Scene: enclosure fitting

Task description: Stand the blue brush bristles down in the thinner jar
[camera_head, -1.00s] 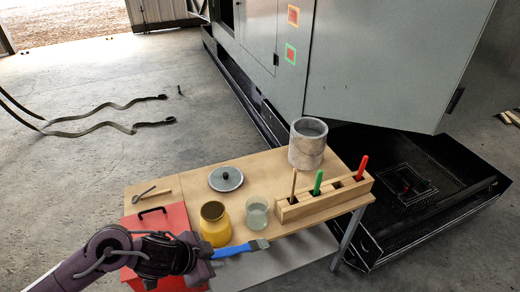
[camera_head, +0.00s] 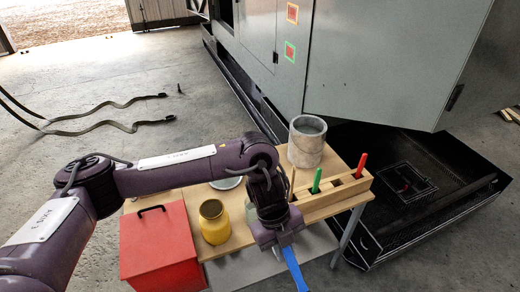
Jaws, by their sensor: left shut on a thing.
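My left gripper (camera_head: 284,243) is shut on the blue brush (camera_head: 294,267). The brush slants down and slightly right from the jaws, over the near edge of the table, to the bottom of the picture. Its bristles do not show. The thinner jar, a small clear glass, is almost wholly hidden behind my left wrist; only a sliver of its left side (camera_head: 249,213) shows. The gripper is nearer to the camera than the jar. My right gripper is not in view.
My arm partly covers a round lid (camera_head: 226,183).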

